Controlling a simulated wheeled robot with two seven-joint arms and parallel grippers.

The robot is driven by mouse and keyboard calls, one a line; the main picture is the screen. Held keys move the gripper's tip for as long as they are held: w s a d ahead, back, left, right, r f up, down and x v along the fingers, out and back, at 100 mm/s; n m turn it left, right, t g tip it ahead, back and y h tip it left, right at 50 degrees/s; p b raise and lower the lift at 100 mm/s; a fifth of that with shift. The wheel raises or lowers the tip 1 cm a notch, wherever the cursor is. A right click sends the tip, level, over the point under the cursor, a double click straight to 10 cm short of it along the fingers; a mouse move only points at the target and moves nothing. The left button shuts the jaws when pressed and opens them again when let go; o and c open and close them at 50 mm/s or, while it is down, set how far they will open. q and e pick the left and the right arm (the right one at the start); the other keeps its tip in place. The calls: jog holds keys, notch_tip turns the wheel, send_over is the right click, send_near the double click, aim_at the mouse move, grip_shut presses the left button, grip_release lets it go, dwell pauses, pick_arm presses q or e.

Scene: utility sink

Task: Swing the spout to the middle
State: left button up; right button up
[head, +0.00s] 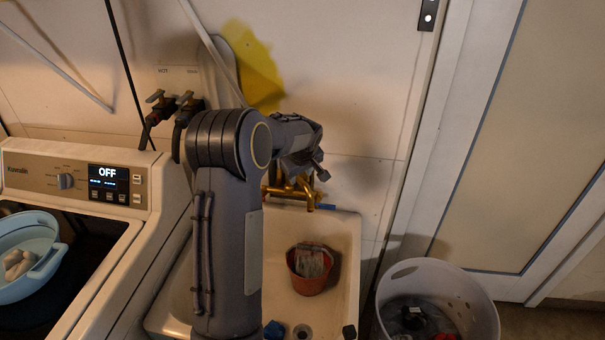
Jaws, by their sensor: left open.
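The brass faucet (282,191) is on the wall at the back of the white sink (345,250). Its spout (309,197) shows just below my left gripper, partly hidden, so its exact direction is hard to tell. My left gripper (319,172) is open, above and close to the faucet; I cannot tell whether it touches it. My left arm covers the left part of the sink and some of the faucet. My right gripper is not in view.
A reddish-brown pot (308,280) with a brush-like thing stands in the sink near the drain (302,332). A washing machine (165,220) with a blue basin (30,275) is at the left. A white laundry basket (470,290) is at the right, by the door.

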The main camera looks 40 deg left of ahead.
pick_arm(q)
jog(key=shift+x, duration=1.1)
jog(key=shift+c, duration=0.2)
grip_shut()
